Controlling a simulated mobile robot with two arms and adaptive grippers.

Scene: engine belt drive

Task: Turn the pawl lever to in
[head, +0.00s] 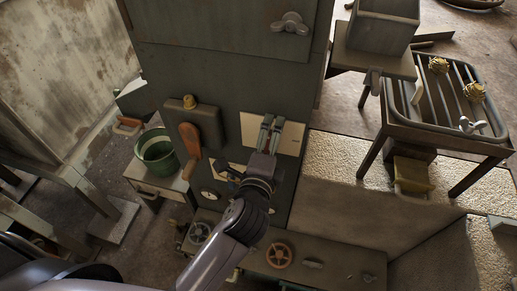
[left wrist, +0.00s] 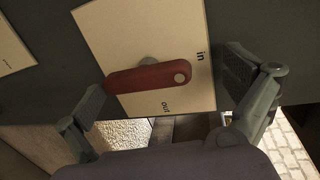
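The pawl lever (left wrist: 145,80) is a dark red bar with rounded ends on a cream plate (left wrist: 120,35), and it shows in the left wrist view. A round pale disc marks its right end, and a grey hub shows at its upper edge. The plate carries the word "in" right of and above that end and "out" below the bar. In the head view the plate (head: 292,138) is on the dark cabinet front, and my gripper hides the lever. My left gripper (head: 269,128) is open in front of the plate, its fingers apart on either side of the lever. My right gripper is out of view.
Left of the plate are an orange-brown handle (head: 190,140) and a green bucket (head: 157,150). A brown handwheel (head: 279,255) is on the lower ledge. A metal rack (head: 450,95) stands at the right. A wing knob (head: 290,24) is on the panel above.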

